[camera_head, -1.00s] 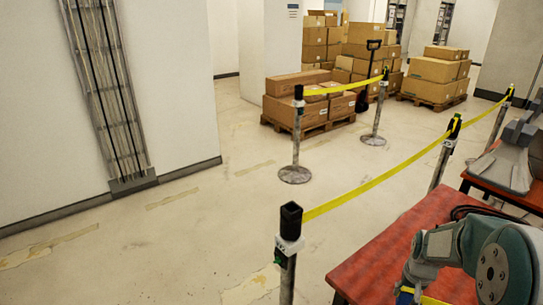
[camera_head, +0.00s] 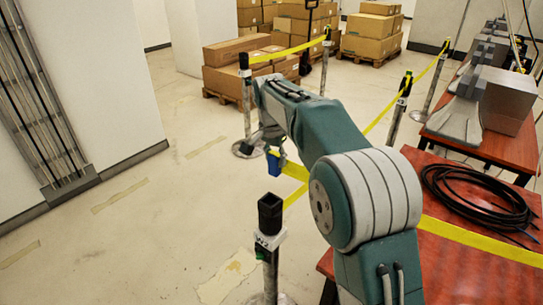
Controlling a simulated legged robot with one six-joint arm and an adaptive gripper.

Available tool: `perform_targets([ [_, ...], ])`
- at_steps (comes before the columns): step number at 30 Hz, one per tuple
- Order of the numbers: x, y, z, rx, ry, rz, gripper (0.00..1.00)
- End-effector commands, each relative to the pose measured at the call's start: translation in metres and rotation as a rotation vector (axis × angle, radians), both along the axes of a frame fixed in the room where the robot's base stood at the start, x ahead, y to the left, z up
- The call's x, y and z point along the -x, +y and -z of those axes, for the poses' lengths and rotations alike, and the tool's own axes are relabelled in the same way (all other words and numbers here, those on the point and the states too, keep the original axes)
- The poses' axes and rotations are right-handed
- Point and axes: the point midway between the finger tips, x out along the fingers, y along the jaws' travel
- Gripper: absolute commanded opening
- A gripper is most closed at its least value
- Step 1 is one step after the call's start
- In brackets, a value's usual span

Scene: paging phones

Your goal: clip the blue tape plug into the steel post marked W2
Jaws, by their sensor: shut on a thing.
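My gripper (camera_head: 271,146) is shut on the blue tape plug (camera_head: 274,164), with its fingers pointing down. Yellow tape (camera_head: 294,168) runs from the plug to the right, passes behind my arm and shows again across the red table. The near steel post (camera_head: 269,270) stands upright in front, with a black square head (camera_head: 270,208) and a white label (camera_head: 268,240) that is too small to read surely. The plug hangs in the air above and beyond this head in the picture, apart from it. My arm hides part of the tape.
A far post (camera_head: 246,105) stands beyond my gripper. A red table (camera_head: 455,171) with coiled black cable (camera_head: 472,197) is at right. The floor at left is clear.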

Motion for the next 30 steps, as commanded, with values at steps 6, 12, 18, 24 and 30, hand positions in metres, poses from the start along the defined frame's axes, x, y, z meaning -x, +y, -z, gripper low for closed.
perform_targets([
  [6,0.001,0.010,0.007,0.006,0.002,0.019,0.01],
  [12,0.001,0.009,0.031,0.005,0.003,0.018,0.01],
  [18,0.000,0.006,0.047,0.002,0.000,0.018,0.01],
  [24,0.001,0.009,0.055,0.004,0.000,0.016,0.01],
  [30,0.001,0.010,0.072,0.005,0.001,0.017,0.01],
])
